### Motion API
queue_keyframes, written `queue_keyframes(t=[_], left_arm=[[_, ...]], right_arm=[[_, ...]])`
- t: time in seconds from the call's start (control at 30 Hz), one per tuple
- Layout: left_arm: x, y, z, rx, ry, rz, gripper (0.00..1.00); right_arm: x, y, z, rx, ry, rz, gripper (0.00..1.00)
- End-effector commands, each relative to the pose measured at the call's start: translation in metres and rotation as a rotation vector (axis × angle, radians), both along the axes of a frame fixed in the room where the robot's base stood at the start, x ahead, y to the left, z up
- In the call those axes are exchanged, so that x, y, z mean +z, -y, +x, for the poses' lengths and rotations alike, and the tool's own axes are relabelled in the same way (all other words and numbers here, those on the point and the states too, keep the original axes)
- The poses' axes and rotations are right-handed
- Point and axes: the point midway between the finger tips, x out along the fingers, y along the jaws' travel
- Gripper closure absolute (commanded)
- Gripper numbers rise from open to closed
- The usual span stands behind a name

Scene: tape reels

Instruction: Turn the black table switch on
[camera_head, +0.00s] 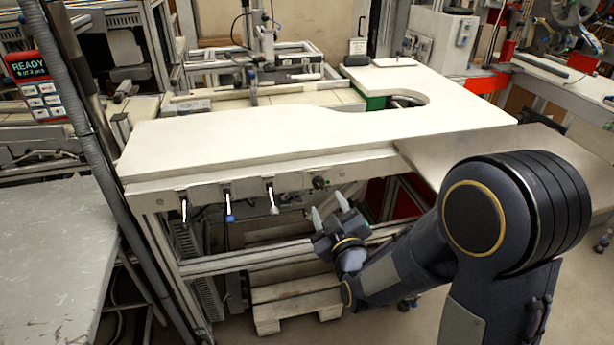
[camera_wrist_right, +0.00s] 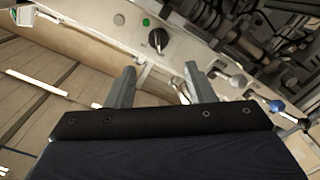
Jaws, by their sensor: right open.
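The black table switch (camera_head: 319,183) is a round knob on the front panel under the white tabletop, right of several levers. In the right wrist view the black knob (camera_wrist_right: 158,39) sits on the pale panel beside a green button (camera_wrist_right: 146,22). My right gripper (camera_head: 328,212) is in front of the panel, a little below the knob. Its two fingers are apart and empty, and the knob is beyond the fingertips (camera_wrist_right: 160,80), not touched. My left gripper is not in either view.
Levers hang from the panel, one with a blue tip (camera_head: 230,217) and one with a grey tip (camera_head: 274,208). The white tabletop (camera_head: 250,140) juts above the panel. A wooden pallet (camera_head: 295,302) lies on the floor below. A metal side table (camera_head: 50,260) stands at left.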

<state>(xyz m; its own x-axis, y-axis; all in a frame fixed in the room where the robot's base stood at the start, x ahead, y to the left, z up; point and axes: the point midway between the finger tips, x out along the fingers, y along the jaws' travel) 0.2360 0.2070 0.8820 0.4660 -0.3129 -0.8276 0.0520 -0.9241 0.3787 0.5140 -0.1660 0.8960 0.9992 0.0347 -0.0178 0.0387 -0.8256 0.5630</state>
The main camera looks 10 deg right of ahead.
Motion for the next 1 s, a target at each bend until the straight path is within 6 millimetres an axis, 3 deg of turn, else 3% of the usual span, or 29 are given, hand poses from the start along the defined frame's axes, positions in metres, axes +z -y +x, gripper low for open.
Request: queue_keyframes(t=[0.17,0.4,0.6,0.93,1.0], left_arm=[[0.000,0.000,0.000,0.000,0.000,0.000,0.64],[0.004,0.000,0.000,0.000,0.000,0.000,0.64],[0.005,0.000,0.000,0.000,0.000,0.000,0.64],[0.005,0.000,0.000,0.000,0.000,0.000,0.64],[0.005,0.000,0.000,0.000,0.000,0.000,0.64]], right_arm=[[0.001,-0.002,0.013,-0.001,0.020,-0.018,0.51],[0.001,-0.002,0.052,-0.001,0.018,-0.016,0.51],[0.001,-0.003,0.074,-0.002,0.017,-0.014,0.51],[0.000,-0.003,0.078,0.000,0.015,-0.013,0.51],[0.000,-0.003,0.078,0.000,0.015,-0.012,0.59]])
